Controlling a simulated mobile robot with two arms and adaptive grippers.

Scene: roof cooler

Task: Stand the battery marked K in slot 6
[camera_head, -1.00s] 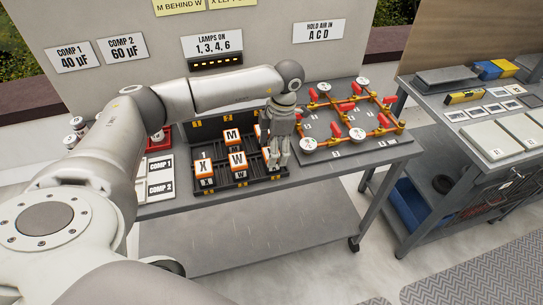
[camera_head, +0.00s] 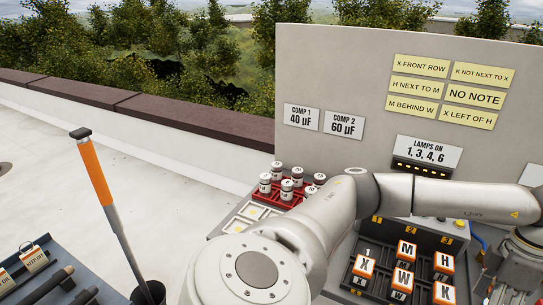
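The orange-and-white battery marked K (camera_head: 443,292) stands upright in the dark battery tray (camera_head: 345,284), at the right end of the front row. Battery W (camera_head: 402,279) is left of it, and battery X (camera_head: 363,265) is left of W. Battery H (camera_head: 443,262) is behind K, and battery M (camera_head: 407,250) is behind W. My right gripper is out of view.
A red rack (camera_head: 290,201) with several white capacitors stands at the left of the bench. Yellow notes (camera_head: 470,94) hang on the back panel.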

